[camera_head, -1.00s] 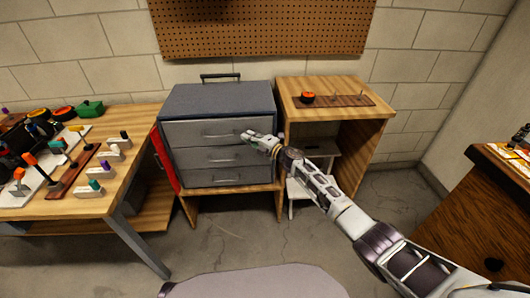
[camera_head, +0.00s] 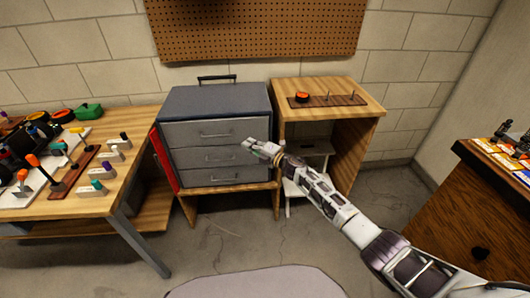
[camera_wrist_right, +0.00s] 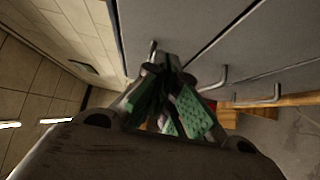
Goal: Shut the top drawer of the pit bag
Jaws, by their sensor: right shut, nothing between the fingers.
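The pit bag (camera_head: 215,102) is a dark grey drawer cabinet with a black top handle, standing on a low wooden stand. Its top drawer (camera_head: 188,134) looks flush with the middle drawer (camera_head: 190,158) and the bottom drawer (camera_head: 192,179). My right gripper (camera_head: 248,147) is shut and empty, in front of the right side of the drawer fronts, apparently apart from them. In the right wrist view its green-padded fingers (camera_wrist_right: 172,88) are together beside the grey drawer fronts (camera_wrist_right: 185,30) and their bar handles. My left gripper is out of view.
A wooden bench (camera_head: 105,202) with tools and parts stands at left. A wooden shelf unit (camera_head: 370,108) with pegs and an orange disc stands right of the bag. A dark wooden cabinet (camera_head: 425,200) is at far right. The floor in front is open.

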